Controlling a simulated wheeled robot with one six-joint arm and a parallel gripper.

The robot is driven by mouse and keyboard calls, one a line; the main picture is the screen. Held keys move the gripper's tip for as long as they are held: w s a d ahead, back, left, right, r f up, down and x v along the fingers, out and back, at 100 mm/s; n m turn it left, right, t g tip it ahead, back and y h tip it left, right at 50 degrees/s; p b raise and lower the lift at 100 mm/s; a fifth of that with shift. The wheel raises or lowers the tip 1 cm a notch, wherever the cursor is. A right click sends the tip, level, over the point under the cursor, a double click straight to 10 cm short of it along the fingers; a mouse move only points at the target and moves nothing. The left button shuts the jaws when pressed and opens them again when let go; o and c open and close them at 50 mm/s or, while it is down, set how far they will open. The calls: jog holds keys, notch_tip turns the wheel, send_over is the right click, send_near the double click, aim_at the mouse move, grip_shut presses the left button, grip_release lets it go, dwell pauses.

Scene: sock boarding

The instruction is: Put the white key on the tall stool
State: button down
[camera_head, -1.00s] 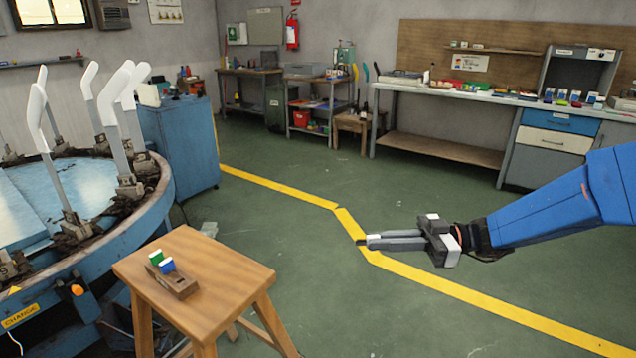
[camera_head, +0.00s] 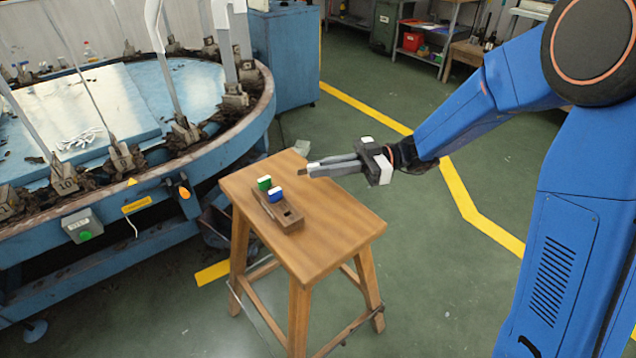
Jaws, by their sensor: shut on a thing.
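The tall stool (camera_head: 330,236) is wooden with a square top and stands in the lower middle. A brown wooden block (camera_head: 289,222) lies on its top and carries a green key (camera_head: 264,183) and a blue key (camera_head: 276,195). A dark empty slot shows at the block's near end. My gripper (camera_head: 306,171) is above the stool's far part, pointing left, a little right of the keys. Its fingers are close together on a small thing, and only a dark bit shows at the tips. I cannot make out a white key.
A large round blue machine (camera_head: 255,115) with upright white sock forms (camera_head: 221,16) fills the left, close to the stool. A blue cabinet (camera_head: 285,60) stands behind it. The stool's right part is bare. Green floor (camera_head: 440,290) is free to the right.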

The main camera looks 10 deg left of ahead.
aim_at(325, 188)
jog(key=shift+f, duration=2.3)
jog(key=shift+f, duration=0.1)
jog(key=c, duration=1.9)
grip_release()
jog(key=shift+o, duration=0.2)
jog(key=shift+w+d, duration=0.1)
jog(key=shift+d, duration=0.15)
jog(key=v, duration=1.1)
jog(key=shift+d, duration=0.25)
